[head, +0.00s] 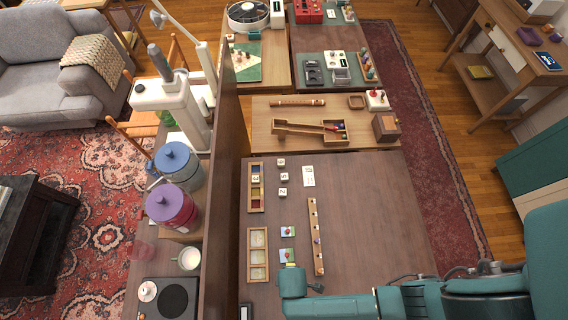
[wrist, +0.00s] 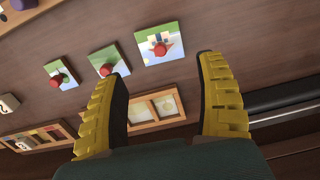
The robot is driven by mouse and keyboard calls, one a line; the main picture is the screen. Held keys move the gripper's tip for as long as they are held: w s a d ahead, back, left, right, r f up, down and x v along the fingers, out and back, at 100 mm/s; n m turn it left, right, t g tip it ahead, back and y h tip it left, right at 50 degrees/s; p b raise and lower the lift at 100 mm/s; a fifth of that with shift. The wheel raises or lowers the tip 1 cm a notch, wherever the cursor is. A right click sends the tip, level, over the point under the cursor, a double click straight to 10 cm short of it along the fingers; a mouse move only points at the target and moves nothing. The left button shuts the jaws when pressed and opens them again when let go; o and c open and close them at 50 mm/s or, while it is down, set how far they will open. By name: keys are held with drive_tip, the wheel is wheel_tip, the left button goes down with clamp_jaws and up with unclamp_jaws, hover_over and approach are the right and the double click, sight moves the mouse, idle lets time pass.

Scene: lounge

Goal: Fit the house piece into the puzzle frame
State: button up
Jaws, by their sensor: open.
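Three square picture pieces with red knobs lie in a row on the brown table in the wrist view: a left piece (wrist: 60,76), a middle piece (wrist: 106,62) and a right piece (wrist: 157,44). The right one shows pale and brown shapes that may be the house; I cannot tell for sure. The wooden puzzle frame (wrist: 141,127) is partly hidden behind my fingers; it also shows in the head view (head: 257,278), left of the pieces. My gripper (wrist: 163,70) is open and empty, above the table, its fingertips near the right and middle pieces.
In the head view, a wooden strip with small pegs (head: 317,240) lies right of the pieces. Number cubes (head: 283,176), a number tray (head: 255,207) and a white card (head: 308,176) lie farther back. A tall wooden panel (head: 222,200) borders the table's left. The table's right side is clear.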

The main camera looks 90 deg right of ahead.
wheel_tip(320, 180, down, 9)
drive_tip(key=b, duration=0.7)
drive_tip(key=shift+w+r, duration=0.1)
drive_tip(key=shift+r, duration=0.05)
drive_tip(key=shift+c, duration=0.3)
clamp_jaws()
drive_tip(key=shift+r, duration=0.15)
drive_tip(key=shift+r+p, duration=2.45)
drive_tip(key=shift+p, duration=0.2)
